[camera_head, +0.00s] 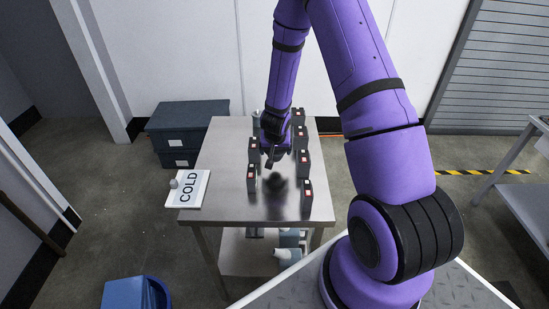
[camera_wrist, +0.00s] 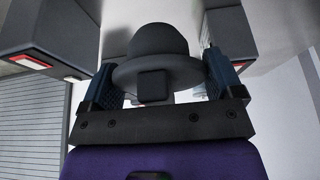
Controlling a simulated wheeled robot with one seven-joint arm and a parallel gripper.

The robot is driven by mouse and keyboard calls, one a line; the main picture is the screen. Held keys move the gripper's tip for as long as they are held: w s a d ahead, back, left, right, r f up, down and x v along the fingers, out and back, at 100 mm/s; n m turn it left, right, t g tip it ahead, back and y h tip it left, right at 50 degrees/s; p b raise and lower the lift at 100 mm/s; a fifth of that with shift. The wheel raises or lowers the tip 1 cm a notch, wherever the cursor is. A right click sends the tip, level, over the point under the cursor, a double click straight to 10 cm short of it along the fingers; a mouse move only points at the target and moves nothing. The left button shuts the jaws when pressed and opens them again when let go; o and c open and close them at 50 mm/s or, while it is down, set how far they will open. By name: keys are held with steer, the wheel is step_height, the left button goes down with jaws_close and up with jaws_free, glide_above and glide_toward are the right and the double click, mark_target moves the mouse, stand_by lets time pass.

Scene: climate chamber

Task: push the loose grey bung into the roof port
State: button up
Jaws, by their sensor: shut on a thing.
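My gripper (camera_wrist: 163,80) is shut on the grey bung (camera_wrist: 157,45), a rounded dome with a wide flange. The two fingers stand on either side of the flange in the wrist view. In the head view my gripper (camera_head: 270,158) hangs over the middle of the steel table, between dark upright blocks; the bung cannot be made out there. I cannot pick out the roof port in either view.
Several dark blocks with red-and-white labels (camera_head: 307,197) stand in two rows on the steel table (camera_head: 228,160), close around my gripper. A white COLD panel (camera_head: 188,190) with a small grey knob is at the table's left edge. Dark crates (camera_head: 187,117) stand behind.

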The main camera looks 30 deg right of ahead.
mark_target(275, 158)
steer(key=shift+f, duration=2.05)
steer(key=shift+f, duration=0.1)
steer(key=o, duration=0.8)
